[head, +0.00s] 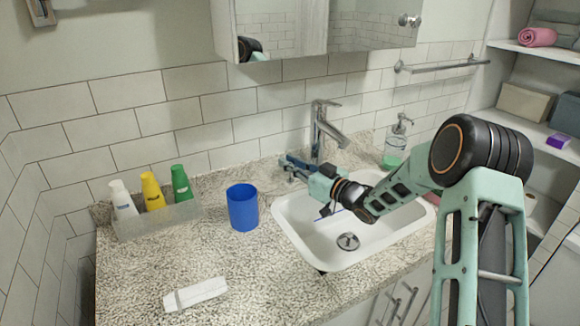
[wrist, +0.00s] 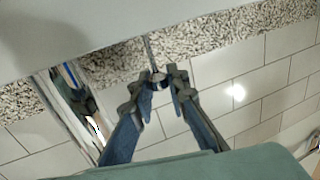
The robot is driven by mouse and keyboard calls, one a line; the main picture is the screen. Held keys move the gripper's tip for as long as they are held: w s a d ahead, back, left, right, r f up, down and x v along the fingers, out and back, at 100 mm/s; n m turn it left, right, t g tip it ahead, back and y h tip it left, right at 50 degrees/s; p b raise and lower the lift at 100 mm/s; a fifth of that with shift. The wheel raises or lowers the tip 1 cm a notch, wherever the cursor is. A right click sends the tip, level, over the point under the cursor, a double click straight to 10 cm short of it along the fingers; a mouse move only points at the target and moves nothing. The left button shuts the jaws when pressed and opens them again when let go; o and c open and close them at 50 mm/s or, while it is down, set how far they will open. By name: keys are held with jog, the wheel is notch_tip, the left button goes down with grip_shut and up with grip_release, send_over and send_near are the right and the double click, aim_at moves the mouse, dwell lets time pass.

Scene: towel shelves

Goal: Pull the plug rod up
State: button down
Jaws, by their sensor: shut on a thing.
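The plug rod (wrist: 151,48) is a thin metal rod with a small knob behind the faucet, clearest in the wrist view. My gripper (wrist: 162,82) is shut on its knob, with a blue-grey finger on either side. In the head view my gripper (head: 286,163) reaches over the sink to the left of the chrome faucet (head: 318,131). The rod is too small and too covered to make out there. The white sink (head: 310,240) has a round metal drain plug (head: 347,241) at its bottom.
A blue cup (head: 242,208) stands left of the sink. A grey tray (head: 160,224) holds several bottles. A white tube (head: 196,294) lies at the front of the counter. A soap dispenser (head: 395,148) stands right of the faucet. The tiled wall is close behind.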

jog(key=shift+r, duration=0.2)
jog(key=c, duration=1.8)
grip_release()
jog(key=shift+c, duration=0.2)
jog(key=v, duration=1.2)
